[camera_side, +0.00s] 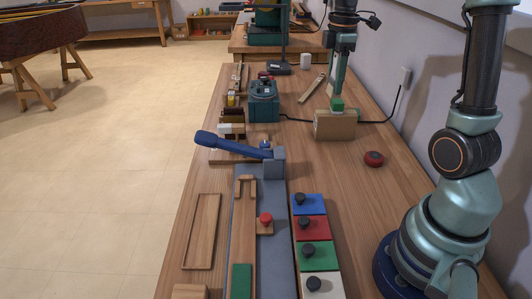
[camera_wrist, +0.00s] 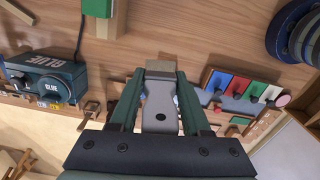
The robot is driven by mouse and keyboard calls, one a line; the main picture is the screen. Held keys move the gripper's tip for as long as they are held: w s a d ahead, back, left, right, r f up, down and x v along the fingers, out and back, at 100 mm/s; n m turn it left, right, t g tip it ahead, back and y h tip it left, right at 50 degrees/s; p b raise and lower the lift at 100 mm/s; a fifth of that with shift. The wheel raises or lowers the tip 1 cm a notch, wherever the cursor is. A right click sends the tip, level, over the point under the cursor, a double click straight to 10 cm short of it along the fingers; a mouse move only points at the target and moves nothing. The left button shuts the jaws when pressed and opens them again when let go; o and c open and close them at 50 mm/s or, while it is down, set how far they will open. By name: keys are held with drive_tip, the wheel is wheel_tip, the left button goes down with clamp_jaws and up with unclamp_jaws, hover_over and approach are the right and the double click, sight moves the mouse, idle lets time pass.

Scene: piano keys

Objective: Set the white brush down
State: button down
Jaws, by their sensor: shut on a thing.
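My gripper (camera_wrist: 160,76) reaches up the middle of the wrist view, its two teal fingers closed in on a narrow piece. I take this piece as the white brush (camera_wrist: 160,66); only a small tan end shows clearly at the fingertips, and no bristles can be made out. In the side view my gripper (camera_side: 338,90) points down over the back right part of the bench. There its fingertips overlap a tan block with green on top (camera_side: 335,126), so the brush cannot be told apart.
The teal glue station (camera_side: 263,102) stands left of my gripper, its black cord running right. Blue, red, green and white keys (camera_side: 311,228) lie nearer the side camera. A blue lever (camera_side: 235,145) sticks out left.

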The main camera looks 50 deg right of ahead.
drive_tip(key=s+a+f+m, duration=0.1)
drive_tip(key=s+m, duration=0.1)
drive_tip(key=s, duration=0.4)
drive_tip(key=f, duration=2)
drive_tip(key=shift+s+a, duration=0.1)
drive_tip(key=shift+a, duration=0.15)
drive_tip(key=shift+f, duration=0.15)
drive_tip(key=shift+c, duration=1.8)
unclamp_jaws()
